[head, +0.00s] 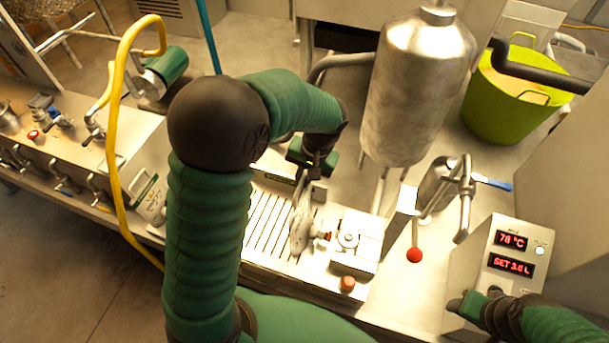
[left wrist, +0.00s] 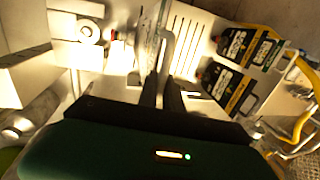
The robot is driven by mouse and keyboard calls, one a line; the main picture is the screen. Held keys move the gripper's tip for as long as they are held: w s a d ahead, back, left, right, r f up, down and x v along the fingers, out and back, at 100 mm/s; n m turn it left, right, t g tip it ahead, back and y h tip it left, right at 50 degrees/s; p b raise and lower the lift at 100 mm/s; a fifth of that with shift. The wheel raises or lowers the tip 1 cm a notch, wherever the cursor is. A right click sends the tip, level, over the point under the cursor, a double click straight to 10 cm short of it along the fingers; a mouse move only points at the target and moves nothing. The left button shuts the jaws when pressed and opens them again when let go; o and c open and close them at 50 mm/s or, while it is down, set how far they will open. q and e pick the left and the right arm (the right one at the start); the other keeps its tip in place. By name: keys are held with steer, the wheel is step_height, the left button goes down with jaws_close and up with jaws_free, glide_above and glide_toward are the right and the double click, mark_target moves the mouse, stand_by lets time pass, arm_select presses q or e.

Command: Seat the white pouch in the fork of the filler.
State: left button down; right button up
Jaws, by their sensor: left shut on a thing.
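The white pouch (head: 301,228) hangs nearly edge-on to the head camera, over the slatted tray. My left gripper (head: 314,170) is shut on its top edge; the fingers also show in the left wrist view (left wrist: 162,92). The pouch (left wrist: 122,55) looks pale there. The filler (head: 352,243) is a white-grey block just right of the pouch, and it also shows in the left wrist view (left wrist: 85,30). A small red part lies between pouch and filler; whether the pouch sits in the fork I cannot tell. My right gripper (head: 472,303) is beside the control box, its fingers unclear.
A control box (head: 486,262) with red displays stands at the right. A steel tank (head: 415,90) and a red-knobbed lever (head: 414,255) stand behind and right of the filler. Dark-labelled pouches (left wrist: 230,85) lie near the slatted tray (head: 262,222). A yellow hose crosses the left.

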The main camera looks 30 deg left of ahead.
arm_select(q)
steer(key=shift+a+f, duration=0.25)
steer(key=shift+a, duration=0.05)
steer(key=shift+d, duration=0.1)
steer(key=shift+d+f, duration=0.15)
steer(key=shift+f, duration=0.05)
steer(key=shift+f+b, duration=0.35)
steer(key=shift+b, duration=0.05)
steer(key=c, duration=1.4)
jaws_free()
steer(key=shift+c, duration=0.2)
steer(key=shift+r, duration=0.1)
